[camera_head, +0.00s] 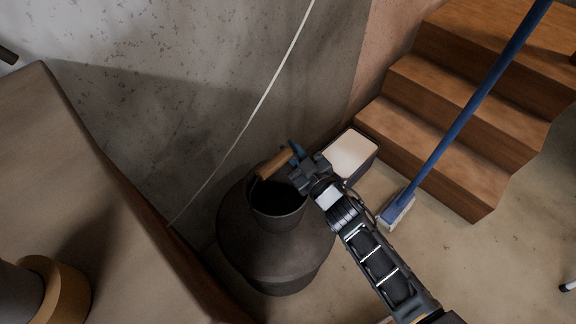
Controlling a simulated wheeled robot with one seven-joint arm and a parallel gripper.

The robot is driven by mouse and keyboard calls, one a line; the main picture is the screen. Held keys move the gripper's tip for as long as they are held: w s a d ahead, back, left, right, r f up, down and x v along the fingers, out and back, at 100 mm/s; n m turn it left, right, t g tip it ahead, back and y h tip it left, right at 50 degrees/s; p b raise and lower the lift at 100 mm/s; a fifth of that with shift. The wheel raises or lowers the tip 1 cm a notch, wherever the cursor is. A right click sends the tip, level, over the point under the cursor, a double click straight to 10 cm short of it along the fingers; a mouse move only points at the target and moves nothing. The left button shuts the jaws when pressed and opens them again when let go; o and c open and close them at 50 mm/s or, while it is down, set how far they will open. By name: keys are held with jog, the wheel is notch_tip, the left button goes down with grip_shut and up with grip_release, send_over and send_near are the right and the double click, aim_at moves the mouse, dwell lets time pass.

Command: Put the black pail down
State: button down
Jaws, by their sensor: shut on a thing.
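The black pail (279,207) is a dark, open-topped vessel with a wooden grip (274,164) on its handle, left of centre. My gripper (293,158) is shut on the handle at the wooden grip. The pail looks upright below the gripper. It overlaps a large, round, dark urn (275,258) in the view. I cannot tell whether the pail touches the urn or hangs above it. The jaws partly hide the right end of the grip.
A white-topped bin (350,153) stands right of my gripper. A blue-handled broom (455,133) leans near wooden steps (440,150). A brown surface (75,150) fills the left, with a round tan object (66,291). Bare floor (480,265) lies at lower right.

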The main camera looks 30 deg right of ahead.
jog(key=shift+w+a+f+b, duration=0.15)
jog(key=shift+f+b, duration=0.1)
jog(key=shift+f, duration=0.5)
jog(key=shift+w+a+f+b, duration=0.1)
jog(key=shift+f+b, duration=0.2)
jog(key=shift+f, duration=0.4)
jog(key=shift+w+a+f+b, duration=0.15)
jog(key=shift+f+b, duration=0.1)
jog(key=shift+f, duration=0.5)
jog(key=shift+s+f, duration=0.1)
jog(key=shift+f, duration=0.1)
jog(key=c, duration=1.1)
grip_release()
jog(key=s, duration=0.4)
jog(key=s+d, duration=0.1)
jog(key=s, duration=0.7)
jog(key=shift+d, duration=0.2)
